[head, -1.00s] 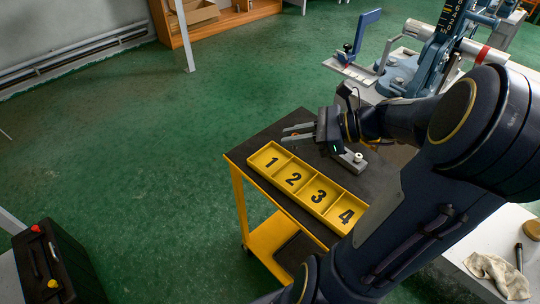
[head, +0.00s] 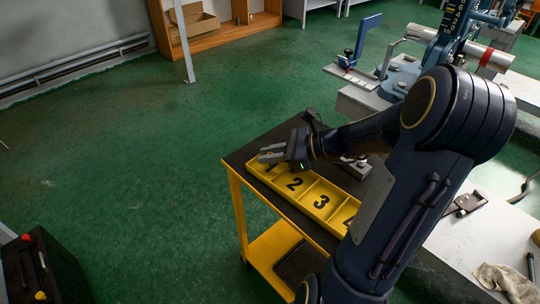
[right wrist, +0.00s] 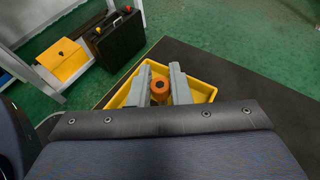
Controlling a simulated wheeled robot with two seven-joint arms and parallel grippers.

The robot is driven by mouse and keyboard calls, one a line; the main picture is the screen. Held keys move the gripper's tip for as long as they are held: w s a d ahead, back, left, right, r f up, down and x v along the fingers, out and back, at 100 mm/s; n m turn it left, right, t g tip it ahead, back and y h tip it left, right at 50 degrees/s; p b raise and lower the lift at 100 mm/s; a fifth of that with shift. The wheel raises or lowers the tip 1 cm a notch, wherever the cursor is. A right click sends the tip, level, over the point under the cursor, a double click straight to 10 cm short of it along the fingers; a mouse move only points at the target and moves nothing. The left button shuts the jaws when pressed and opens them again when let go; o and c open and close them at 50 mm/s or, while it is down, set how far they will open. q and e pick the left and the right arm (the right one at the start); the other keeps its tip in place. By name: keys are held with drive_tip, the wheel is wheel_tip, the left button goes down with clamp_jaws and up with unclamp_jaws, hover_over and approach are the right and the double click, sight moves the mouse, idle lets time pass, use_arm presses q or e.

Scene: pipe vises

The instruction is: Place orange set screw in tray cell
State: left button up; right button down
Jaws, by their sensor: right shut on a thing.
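The orange set screw (right wrist: 160,88) shows in the right wrist view as a short orange cylinder with a dark hole in its end. My right gripper (head: 265,154) is shut on it, with one finger on each side. In the head view this gripper is over the cell 1 end of the yellow tray (head: 321,201) and hides most of that cell. The tray's yellow wall also shows around the fingers in the right wrist view (right wrist: 204,92). I cannot tell how high the screw is above the tray floor. My left gripper is not in view.
The tray lies on a dark-topped yellow cart (head: 240,205). A small grey metal piece (head: 358,167) is behind the tray. A blue vise (head: 398,82) stands on the bench at the upper right. A black case (head: 40,265) is at the lower left. Green floor is clear between.

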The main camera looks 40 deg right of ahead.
drive_tip(key=shift+f, duration=0.1)
drive_tip(key=c, duration=1.3)
unclamp_jaws()
drive_tip(key=shift+c, duration=0.2)
